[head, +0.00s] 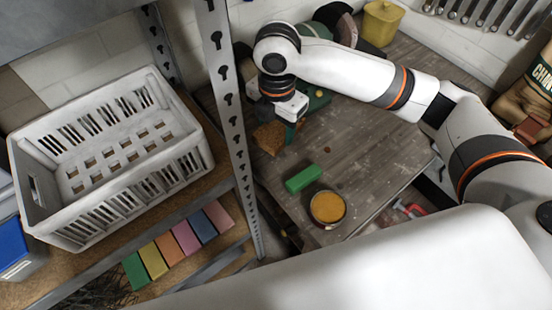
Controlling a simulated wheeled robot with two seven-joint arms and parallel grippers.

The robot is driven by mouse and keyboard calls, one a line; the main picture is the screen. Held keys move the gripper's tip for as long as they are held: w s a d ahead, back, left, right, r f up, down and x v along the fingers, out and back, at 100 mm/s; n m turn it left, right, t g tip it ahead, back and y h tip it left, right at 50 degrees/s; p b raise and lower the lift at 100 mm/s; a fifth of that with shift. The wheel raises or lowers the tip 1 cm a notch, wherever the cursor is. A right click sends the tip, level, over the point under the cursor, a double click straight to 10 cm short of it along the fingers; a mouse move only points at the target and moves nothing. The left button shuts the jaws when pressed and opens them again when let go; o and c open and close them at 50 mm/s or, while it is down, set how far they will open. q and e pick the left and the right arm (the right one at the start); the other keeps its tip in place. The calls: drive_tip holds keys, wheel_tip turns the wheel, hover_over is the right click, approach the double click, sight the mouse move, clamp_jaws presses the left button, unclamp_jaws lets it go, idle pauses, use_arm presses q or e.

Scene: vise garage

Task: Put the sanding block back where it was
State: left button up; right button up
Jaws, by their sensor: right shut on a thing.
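My right gripper (272,116) reaches over the far left part of the wooden workbench (352,142), pointing down. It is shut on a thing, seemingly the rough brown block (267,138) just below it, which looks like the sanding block. The arm's hand hides the fingertips in part, and I cannot tell whether the block touches the bench. A small teal piece (289,134) shows beside the block. The green vise (319,98) stands just behind and to the right. My left gripper is not in view.
A bright green block (303,179) and a round tin with orange contents (327,207) sit near the bench's front edge. A metal shelf post (231,110) stands left of the bench. The shelf holds a white crate (190,168) and a row of coloured blocks (184,237). A yellow container (381,23) stands behind.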

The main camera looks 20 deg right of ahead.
sight(274, 161)
drive_tip(key=shift+w+a+f+n, duration=0.15)
drive_tip(key=shift+w+a+n, duration=0.05)
drive_tip(key=shift+n, duration=0.3)
drive_tip(key=shift+f+n, duration=0.2)
drive_tip(key=shift+n, duration=0.1)
wheel_tip(274, 161, down, 10)
drive_tip(key=shift+r+p, duration=0.2)
drive_tip(key=shift+p, duration=0.15)
drive_tip(key=o, duration=1)
drive_tip(key=shift+f, duration=0.1)
drive_tip(key=shift+c, duration=0.2)
wheel_tip(274, 161, up, 12)
drive_tip(key=shift+r+b, duration=0.15)
drive_tip(key=shift+b, duration=0.4)
